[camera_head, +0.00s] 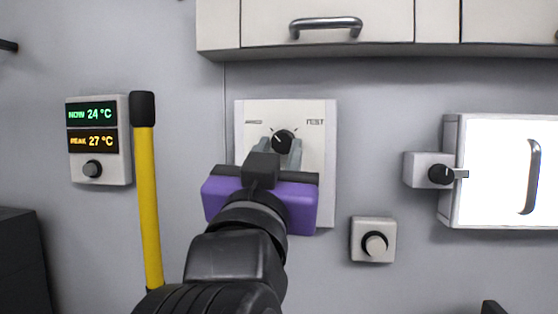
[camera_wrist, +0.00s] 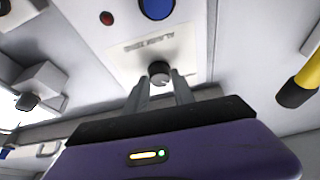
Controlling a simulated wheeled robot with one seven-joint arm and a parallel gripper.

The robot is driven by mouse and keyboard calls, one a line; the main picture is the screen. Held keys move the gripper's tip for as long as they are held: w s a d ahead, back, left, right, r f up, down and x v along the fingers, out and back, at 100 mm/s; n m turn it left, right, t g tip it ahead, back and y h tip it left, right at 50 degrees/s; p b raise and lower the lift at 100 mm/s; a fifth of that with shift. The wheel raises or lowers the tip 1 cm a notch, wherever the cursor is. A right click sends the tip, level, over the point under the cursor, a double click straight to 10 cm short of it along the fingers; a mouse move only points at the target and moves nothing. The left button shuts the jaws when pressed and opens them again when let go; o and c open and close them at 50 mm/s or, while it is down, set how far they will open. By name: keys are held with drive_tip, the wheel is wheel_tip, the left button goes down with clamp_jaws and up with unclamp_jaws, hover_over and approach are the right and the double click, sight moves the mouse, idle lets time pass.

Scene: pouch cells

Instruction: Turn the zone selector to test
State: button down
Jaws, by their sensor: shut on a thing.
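The zone selector is a small black round knob (camera_head: 283,136) on a pale wall plate (camera_head: 328,165). The label on the plate's right reads TEST; the left label is too small to read. The knob's white mark points up and left, toward the left label. My gripper (camera_head: 281,147), with a purple body, reaches up to the plate, its grey fingers on either side of the knob. In the wrist view the knob (camera_wrist: 160,70) sits between the tips of my gripper (camera_wrist: 160,82), which is shut on it. My gripper hides the plate's lower part in the head view.
A display box (camera_head: 98,140) and yellow post (camera_head: 148,205) stand to the left. A small knob box (camera_head: 373,240) and a bright-fronted cabinet (camera_head: 495,170) with a latch (camera_head: 428,170) are to the right. Cupboards (camera_head: 380,22) hang above. A blue button (camera_wrist: 157,8) shows in the wrist view.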

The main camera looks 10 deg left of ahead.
drive_tip(key=m+b, duration=0.1)
drive_tip(key=m+h+b, duration=0.1)
drive_tip(key=m+b, duration=0.1)
drive_tip(key=m+h+b, duration=0.1)
drive_tip(key=b, duration=0.1)
drive_tip(key=shift+a+f+m, duration=0.2)
drive_tip(key=shift+f+m, duration=0.1)
drive_tip(key=m+h+b, duration=0.1)
drive_tip(key=m, duration=0.1)
drive_tip(key=m+g+h+b, duration=0.1)
drive_tip(key=m+b, duration=0.1)
drive_tip(key=m+g+h+b, duration=0.1)
drive_tip(key=m+b, duration=0.1)
drive_tip(key=shift+a+r, duration=0.15)
drive_tip(key=shift+r, duration=0.15)
drive_tip(key=m, duration=0.2)
drive_tip(key=m+g+h, duration=0.1)
drive_tip(key=m, duration=0.1)
drive_tip(key=r+m+g, duration=0.1)
drive_tip(key=m, duration=0.1)
drive_tip(key=shift+a+m, duration=0.15)
drive_tip(key=shift+m, duration=0.15)
drive_tip(key=shift+r+m+g+p, duration=0.15)
drive_tip(key=shift+m+g, duration=0.35)
drive_tip(key=shift+m, duration=0.55)
drive_tip(key=shift+f+m+g+p, duration=0.15)
drive_tip(key=shift+m+g, duration=0.35)
drive_tip(key=shift+m, duration=0.55)
